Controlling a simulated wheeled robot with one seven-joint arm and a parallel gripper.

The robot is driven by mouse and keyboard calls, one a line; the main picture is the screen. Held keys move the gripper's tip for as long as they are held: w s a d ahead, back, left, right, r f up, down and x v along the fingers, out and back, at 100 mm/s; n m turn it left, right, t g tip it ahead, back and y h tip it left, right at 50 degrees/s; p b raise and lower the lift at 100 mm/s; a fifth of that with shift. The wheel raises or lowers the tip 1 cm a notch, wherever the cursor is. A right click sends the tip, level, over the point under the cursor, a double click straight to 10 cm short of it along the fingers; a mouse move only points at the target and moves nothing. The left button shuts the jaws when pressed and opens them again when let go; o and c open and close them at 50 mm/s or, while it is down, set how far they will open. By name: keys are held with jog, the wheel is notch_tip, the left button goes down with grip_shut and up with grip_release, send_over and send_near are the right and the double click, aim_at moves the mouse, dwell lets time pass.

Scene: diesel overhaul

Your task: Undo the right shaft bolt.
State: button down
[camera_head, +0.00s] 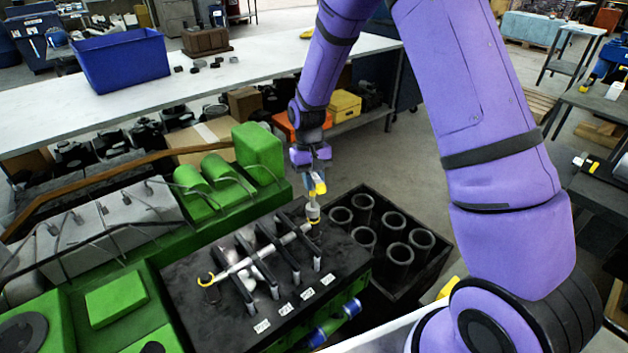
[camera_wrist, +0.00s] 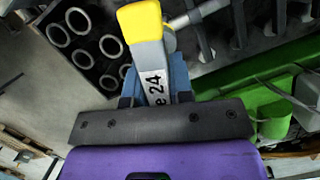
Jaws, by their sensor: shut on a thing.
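My gripper (camera_head: 313,166) points down over the right end of the black engine block (camera_head: 195,312) and is shut on a tool. The tool (camera_head: 319,187) has a yellow head and a grey body; in the wrist view its yellow head (camera_wrist: 140,22) and a label ending in "e 24" show. A grey cylindrical end (camera_head: 313,211) stands below it at the right end of the silver shaft (camera_head: 262,254). A yellow curved piece shows there. The right shaft bolt itself is hidden under the tool.
A black crate of dark cylinders (camera_head: 430,272) stands right of the block. Black upright rockers (camera_head: 268,268) line the shaft. Green engine parts (camera_head: 258,152) lie to the left. A white bench (camera_head: 110,110) with a blue bin (camera_head: 120,62) stands behind.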

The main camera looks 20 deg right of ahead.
jog(key=m+y, duration=0.1)
jog(key=m, duration=0.7)
jog(key=shift+t+y, duration=0.3)
jog(key=shift+y, duration=0.1)
jog(key=m+t, duration=0.1)
jog(key=m, duration=0.5)
jog(key=shift+a+y, duration=0.15)
jog(key=shift+y, duration=0.25)
